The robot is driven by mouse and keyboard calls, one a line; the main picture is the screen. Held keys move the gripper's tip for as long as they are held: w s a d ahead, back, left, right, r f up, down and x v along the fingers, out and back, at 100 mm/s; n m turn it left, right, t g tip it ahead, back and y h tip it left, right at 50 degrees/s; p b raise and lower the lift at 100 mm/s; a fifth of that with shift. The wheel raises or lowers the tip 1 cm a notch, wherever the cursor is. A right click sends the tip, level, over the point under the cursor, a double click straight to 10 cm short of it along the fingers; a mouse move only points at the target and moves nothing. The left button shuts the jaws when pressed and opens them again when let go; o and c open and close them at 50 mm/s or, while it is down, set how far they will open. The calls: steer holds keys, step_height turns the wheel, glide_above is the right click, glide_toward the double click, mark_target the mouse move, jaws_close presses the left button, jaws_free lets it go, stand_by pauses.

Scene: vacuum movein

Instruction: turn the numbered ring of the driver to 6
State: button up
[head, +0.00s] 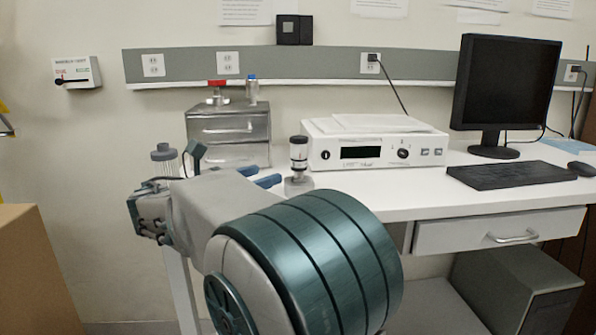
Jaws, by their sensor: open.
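The driver (298,153) appears to be the small upright cylinder with black and pale bands on the white desk, standing in a light grey base (298,184). Its numbers and ring setting are too small to read. My gripper (268,176) is open, with two blue fingers pointing right toward the driver. The fingertips look close to the base, lower than the driver's top. I cannot tell whether they touch anything, and nothing shows between them. My large teal and grey arm links cover the desk's front left part.
A white instrument box (372,144) stands just right of the driver. A metal drawer cabinet (230,134) is behind my gripper, with a blue-capped bottle (251,90) on top. A monitor (506,88) and keyboard (511,175) are at right. A cardboard box (35,275) stands at left.

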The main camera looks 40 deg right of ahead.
mark_target(293, 166)
steer(key=d, duration=0.4)
steer(key=w+d+b, duration=0.1)
steer(key=d, duration=0.3)
steer(key=d+b, duration=0.1)
steer(key=d, duration=0.3)
steer(key=shift+w, duration=0.2)
steer(key=shift+a, duration=0.1)
steer(key=c, duration=1)
steer(key=shift+o, duration=0.2)
